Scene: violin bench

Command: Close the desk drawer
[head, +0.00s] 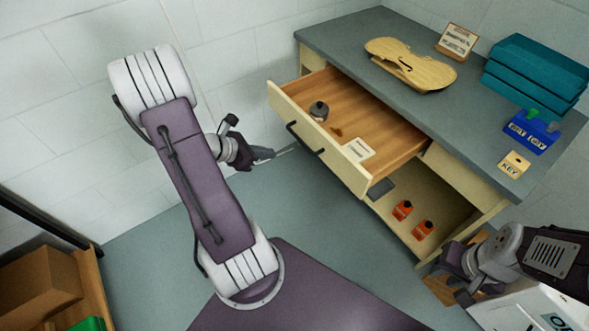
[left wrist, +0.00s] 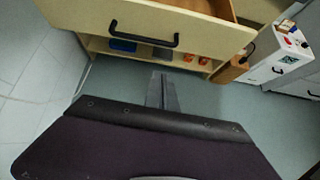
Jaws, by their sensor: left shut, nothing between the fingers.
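The desk drawer (head: 322,138) is pulled out from the desk (head: 453,133), its cream front (head: 343,167) with a dark bar handle (head: 305,139) facing left. Inside lie a dark round item (head: 318,110), a small brown piece and a white card (head: 358,149). My left gripper (head: 268,154) is shut and empty, left of the drawer front and apart from it. The left wrist view shows the drawer front (left wrist: 205,24) and handle (left wrist: 143,38) beyond the closed fingers (left wrist: 162,90). My right gripper (head: 457,277) is at the lower right, away from the drawer; its fingers are unclear.
A violin body (head: 411,66), a card on a stand (head: 457,40), teal cases (head: 535,72), a blue box (head: 531,132) and a KEY card (head: 513,164) are on the desk. Orange bottles (head: 402,210) stand on the lower shelf. A cardboard box (head: 38,283) is lower left. Floor before the drawer is clear.

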